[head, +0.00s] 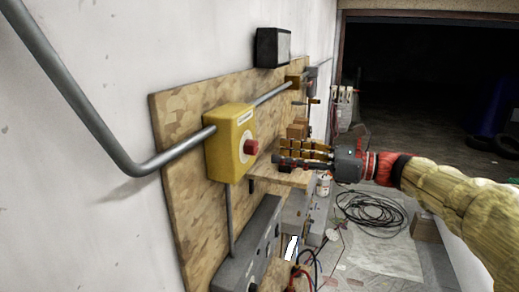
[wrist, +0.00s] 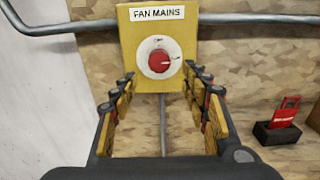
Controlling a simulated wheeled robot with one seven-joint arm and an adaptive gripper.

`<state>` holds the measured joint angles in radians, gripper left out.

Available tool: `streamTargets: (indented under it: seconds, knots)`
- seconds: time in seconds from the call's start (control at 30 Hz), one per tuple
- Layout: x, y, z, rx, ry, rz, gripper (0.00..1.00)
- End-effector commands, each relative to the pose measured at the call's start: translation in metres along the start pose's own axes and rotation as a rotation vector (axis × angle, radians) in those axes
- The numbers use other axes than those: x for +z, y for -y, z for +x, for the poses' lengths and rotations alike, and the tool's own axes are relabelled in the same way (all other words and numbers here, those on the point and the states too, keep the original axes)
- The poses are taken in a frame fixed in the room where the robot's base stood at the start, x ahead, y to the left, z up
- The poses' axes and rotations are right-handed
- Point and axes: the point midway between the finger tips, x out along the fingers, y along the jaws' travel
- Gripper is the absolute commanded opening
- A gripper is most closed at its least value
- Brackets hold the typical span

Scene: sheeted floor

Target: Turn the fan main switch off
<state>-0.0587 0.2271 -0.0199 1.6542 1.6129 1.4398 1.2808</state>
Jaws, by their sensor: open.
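The fan main switch is a yellow box (head: 217,158) on the wall board in the head view, with a red knob (head: 251,147) on its front. In the wrist view the box (wrist: 187,20) bears the label FAN MAINS. The red knob (wrist: 158,62) sits on a white round plate; a small pale mark lies on its right side, and the plate's lettering is too small to read. My gripper (head: 282,152) is open and empty, facing the knob from the right. In the wrist view its fingers (wrist: 159,79) stand apart to either side below the knob, seemingly short of it.
A wooden board (head: 182,115) carries the box. A grey conduit pipe (head: 85,110) runs into the box's side. A small shelf (head: 284,177) and grey boxes (head: 248,245) lie below. A red item (wrist: 286,112) in a black holder stands at the right in the wrist view. Cables (head: 372,211) lie coiled on the floor.

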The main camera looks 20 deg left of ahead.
Motion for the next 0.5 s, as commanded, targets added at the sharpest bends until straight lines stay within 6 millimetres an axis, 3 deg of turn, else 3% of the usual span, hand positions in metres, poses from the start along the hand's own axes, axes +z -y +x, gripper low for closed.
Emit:
streamTargets:
  seconds: [0.3,0.5]
  knots:
    - [0.001,-0.002,0.049,0.004,-0.002,-0.001,0.46]
    - [0.0,-0.001,0.067,0.002,-0.002,-0.003,0.46]
